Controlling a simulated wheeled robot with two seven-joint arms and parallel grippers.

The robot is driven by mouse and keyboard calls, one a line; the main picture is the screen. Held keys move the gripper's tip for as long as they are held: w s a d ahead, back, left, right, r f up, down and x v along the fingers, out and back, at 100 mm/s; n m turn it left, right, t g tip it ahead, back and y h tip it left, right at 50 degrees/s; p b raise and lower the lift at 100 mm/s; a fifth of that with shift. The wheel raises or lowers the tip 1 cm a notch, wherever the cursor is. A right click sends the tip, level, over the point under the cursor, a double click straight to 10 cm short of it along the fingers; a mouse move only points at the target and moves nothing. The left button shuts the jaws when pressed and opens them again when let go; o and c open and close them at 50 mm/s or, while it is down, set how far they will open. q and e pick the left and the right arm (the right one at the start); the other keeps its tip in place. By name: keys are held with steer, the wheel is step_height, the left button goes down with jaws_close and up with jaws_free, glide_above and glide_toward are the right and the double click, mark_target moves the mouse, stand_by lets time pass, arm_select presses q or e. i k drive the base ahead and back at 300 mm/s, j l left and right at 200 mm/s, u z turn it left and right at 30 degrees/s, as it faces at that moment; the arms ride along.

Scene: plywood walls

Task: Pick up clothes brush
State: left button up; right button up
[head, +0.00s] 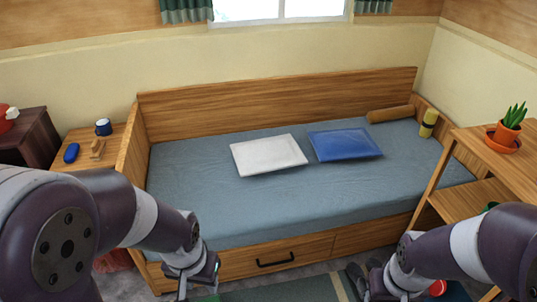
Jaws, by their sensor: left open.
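A small tan wooden object (97,149), which looks like the clothes brush, lies on the wooden bedside table (80,163) at the left. It is small in view, and its bristles cannot be made out. My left gripper (199,282) is open and empty in front of the bed's drawer side, low and to the right of the bedside table, well apart from the brush. My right gripper (392,288) is at the lower right by the bed's front, partly cut off by the picture's bottom edge; its jaws cannot be made out clearly.
The bed (200,200) holds a white pillow (268,155) and a blue one (345,144). A wooden shelf with a potted plant (508,132) stands at right.

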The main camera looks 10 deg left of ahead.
mark_target(98, 148)
steer(key=u, duration=1.5)
